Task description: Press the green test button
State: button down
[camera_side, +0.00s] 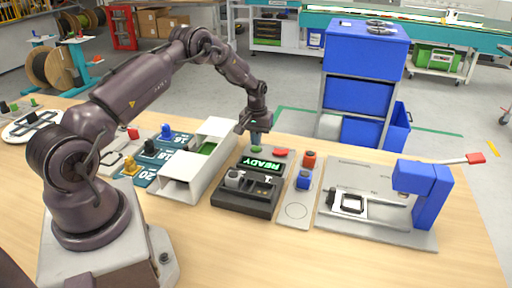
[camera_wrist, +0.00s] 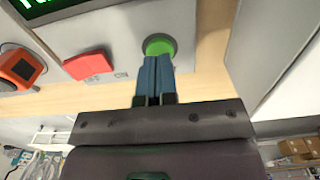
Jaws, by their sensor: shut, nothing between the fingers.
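The green test button (camera_wrist: 160,44) is round, in a dark ring on a grey panel, at the top middle of the wrist view. My gripper (camera_wrist: 157,58) is shut and empty, its two blue fingers side by side. The fingertips overlap the near edge of the button in that view; I cannot tell whether they touch it. In the side view my gripper (camera_side: 256,146) points down at the back of the tester (camera_side: 228,194), whose display (camera_side: 262,164) reads READY. The button is mostly hidden behind the fingers there.
A red part (camera_wrist: 90,66) sits beside the button on the same panel. A white open channel (camera_side: 180,184) stands left of the tester. A plate with red and blue blocks (camera_side: 304,181) and a blue lever press (camera_side: 424,190) stand to the right. Bare table lies in front.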

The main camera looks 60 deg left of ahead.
jog(key=shift+f, duration=0.7)
jog(key=shift+f, duration=0.1)
notch_tip(320, 180, up, 7)
jog(key=shift+r, duration=0.1)
